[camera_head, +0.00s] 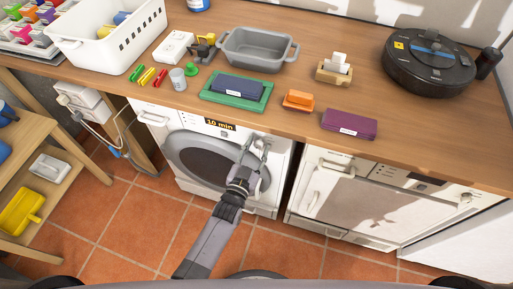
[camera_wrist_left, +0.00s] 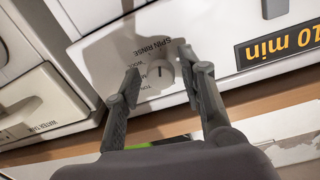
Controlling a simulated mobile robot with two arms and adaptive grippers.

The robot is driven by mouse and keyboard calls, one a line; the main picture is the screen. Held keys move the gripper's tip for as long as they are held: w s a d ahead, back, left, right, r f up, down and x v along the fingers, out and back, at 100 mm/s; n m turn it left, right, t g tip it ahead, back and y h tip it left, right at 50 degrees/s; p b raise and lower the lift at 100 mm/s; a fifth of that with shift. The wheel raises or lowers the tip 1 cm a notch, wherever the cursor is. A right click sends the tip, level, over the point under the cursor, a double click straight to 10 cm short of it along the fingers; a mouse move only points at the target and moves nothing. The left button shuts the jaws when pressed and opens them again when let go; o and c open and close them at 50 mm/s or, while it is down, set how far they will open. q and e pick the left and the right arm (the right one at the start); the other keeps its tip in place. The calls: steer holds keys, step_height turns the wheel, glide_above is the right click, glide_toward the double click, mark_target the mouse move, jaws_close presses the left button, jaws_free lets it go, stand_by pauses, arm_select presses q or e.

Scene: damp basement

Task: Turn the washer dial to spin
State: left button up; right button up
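The white washer (camera_head: 168,122) stands under the wooden counter, with a round dark door and a lit display (camera_head: 220,124) reading 10 min. My left gripper (camera_head: 260,139) is at the right end of its control panel. In the left wrist view, the white round dial (camera_wrist_left: 160,76) has a dark pointer line and printed labels around it, including SPIN and RINSE. The display (camera_wrist_left: 277,44) appears upside down there. My left gripper's fingers (camera_wrist_left: 168,71) are open on either side of the dial, with visible gaps. In the head view the gripper covers the dial area. My right gripper is not in view.
A second white appliance (camera_head: 330,213) with a handle stands to the right. The counter (camera_head: 310,92) above holds a grey tub (camera_head: 258,50), a green tray (camera_head: 213,98), a purple case (camera_head: 349,124) and a robot vacuum (camera_head: 428,62). The tiled floor in front is clear.

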arm_select(q)
steer(key=shift+o, duration=0.4)
steer(key=shift+r, duration=0.1)
steer(key=shift+s, duration=0.15)
steer(key=v, duration=1.1)
steer(key=shift+s+a, duration=0.25)
steer(key=shift+s, duration=0.05)
steer(key=s+a+f+g+y, duration=0.1)
steer(key=s+a+f+g, duration=0.15)
steer(key=f, duration=0.55)
steer(key=s+a+f+n+g+y, duration=0.1)
steer(key=s+a+f+g, duration=0.2)
steer(key=f, duration=0.5)
steer(key=s+a+f+g+y, duration=0.1)
steer(key=s+a+f+g, duration=0.1)
steer(key=s+f, duration=0.5)
steer(key=s+a+f+n+g+y, duration=0.1)
steer(key=s+a+f+g, duration=0.1)
steer(key=s+a+f, duration=0.2)
steer(key=s+a+f+g+y, duration=0.1)
steer(key=s+a+f+g, duration=0.2)
steer(key=s+f, duration=0.3)
steer(key=s+a+f+n+g+y, duration=0.1)
steer(key=s+a+f+g, duration=0.2)
steer(key=s+f, duration=0.3)
steer(key=s+a, duration=0.1)
steer(key=s, duration=0.4)
steer(key=shift+s+a+n, duration=0.25)
steer(key=shift+a+n, duration=0.05)
steer(key=shift+a, duration=0.1)
